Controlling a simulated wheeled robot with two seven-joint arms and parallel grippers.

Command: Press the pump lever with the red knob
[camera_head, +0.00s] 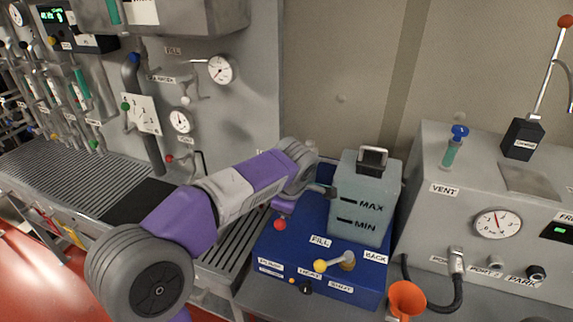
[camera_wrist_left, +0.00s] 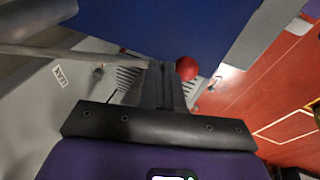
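The red knob (camera_head: 279,225) shows at the left side of the blue box (camera_head: 318,270), which carries a PUMP label near its left front. Most of the lever behind the knob is hidden by my arm. My left gripper (camera_head: 284,213) is largely hidden by my own wrist, right above the knob in the head view. In the left wrist view the two dark fingers (camera_wrist_left: 167,85) lie together with no visible gap. The red knob (camera_wrist_left: 187,68) shows just right of their tips. I cannot tell whether they touch. My right gripper is not in view.
A clear tank (camera_head: 362,205) marked MAX and MIN stands on the blue box. A yellow-knobbed lever (camera_head: 335,264) is at its front. An orange funnel (camera_head: 406,298) and grey gauge console (camera_head: 490,215) are to the right. A slatted bench (camera_head: 75,165) and gauge panel are left.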

